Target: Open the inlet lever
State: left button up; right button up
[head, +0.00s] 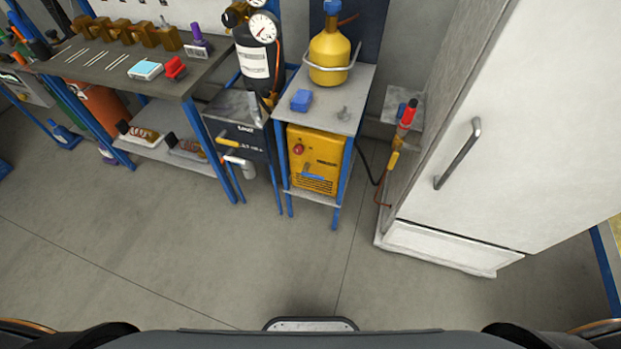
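No part is clearly marked as the inlet lever. A yellow lever-like handle (228,143) shows on the front of a dark box (238,122) below the black cylinder, above a pale bent pipe (240,166). Another yellow part (394,160) sits below a red-topped fitting (407,114) beside the white cabinet. I cannot tell the open or shut position of either. A yellow machine (316,160) with a red knob stands on the lower shelf of the blue-legged stand. Neither of my grippers is in view.
A black cylinder with gauges (257,60) and a yellow bottle (329,55) stand at the back. A workbench (90,65) with several parts is at left. A large white cabinet (520,130) with a handle (458,153) fills the right. The grey floor (200,260) in front is clear.

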aim_at(304, 172)
jog(key=i+j, duration=0.1)
jog(key=j, duration=0.4)
jog(key=i+j+z, duration=0.1)
jog(key=j, duration=0.4)
jog(key=i+j, duration=0.15)
jog(key=j, duration=0.35)
jog(key=i+j, duration=0.1)
jog(key=j, duration=0.4)
jog(key=z, duration=0.05)
